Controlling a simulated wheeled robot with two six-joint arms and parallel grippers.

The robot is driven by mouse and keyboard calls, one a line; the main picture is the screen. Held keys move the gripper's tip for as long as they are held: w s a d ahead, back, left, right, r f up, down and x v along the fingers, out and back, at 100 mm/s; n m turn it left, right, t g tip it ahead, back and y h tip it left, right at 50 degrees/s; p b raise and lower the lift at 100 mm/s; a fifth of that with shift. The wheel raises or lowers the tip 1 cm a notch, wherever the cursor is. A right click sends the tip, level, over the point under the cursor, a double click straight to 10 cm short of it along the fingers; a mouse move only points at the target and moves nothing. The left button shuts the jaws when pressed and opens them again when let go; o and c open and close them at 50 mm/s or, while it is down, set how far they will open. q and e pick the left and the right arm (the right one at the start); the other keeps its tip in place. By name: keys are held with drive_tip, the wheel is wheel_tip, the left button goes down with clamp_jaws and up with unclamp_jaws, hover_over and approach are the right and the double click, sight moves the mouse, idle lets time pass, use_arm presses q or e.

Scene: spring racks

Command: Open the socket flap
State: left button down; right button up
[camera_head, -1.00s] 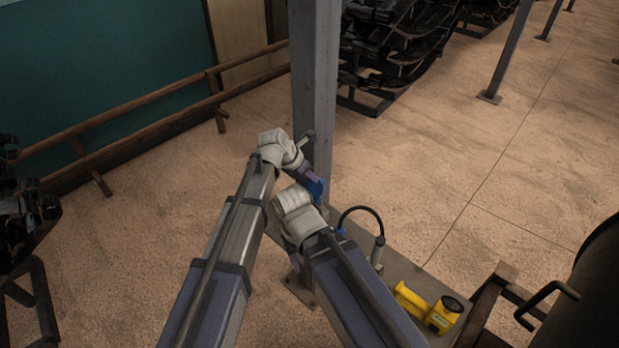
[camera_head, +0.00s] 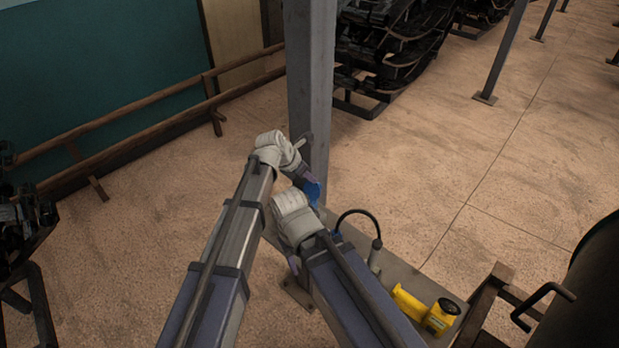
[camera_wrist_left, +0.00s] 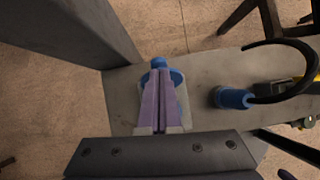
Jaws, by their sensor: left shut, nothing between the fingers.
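The socket flap, a round blue piece (camera_wrist_left: 177,77), sits on a grey plate in the left wrist view, with a blue knob-like part (camera_wrist_left: 159,62) at its far side. It also shows as a blue patch (camera_head: 314,192) by the post in the head view. My left gripper (camera_wrist_left: 158,78) has its purple fingers together and empty, tips over or against the blue piece; they hide its middle. Contact cannot be told. In the head view my left gripper (camera_head: 302,178) points down at it. Of my right gripper only a purple sliver (camera_head: 293,263) shows beneath its arm.
A grey post (camera_head: 310,90) stands close beside the left gripper. A blue plug (camera_wrist_left: 232,97) with a curved black cable (camera_wrist_left: 298,88) is to the right on the grey plate (camera_wrist_left: 205,120). A yellow device (camera_head: 428,309) lies farther right.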

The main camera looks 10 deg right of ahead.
use_arm(q)
drive_tip(key=shift+r+p, duration=0.3)
drive_tip(key=shift+r, duration=0.2)
use_arm(e)
drive_tip(key=shift+r, duration=0.45)
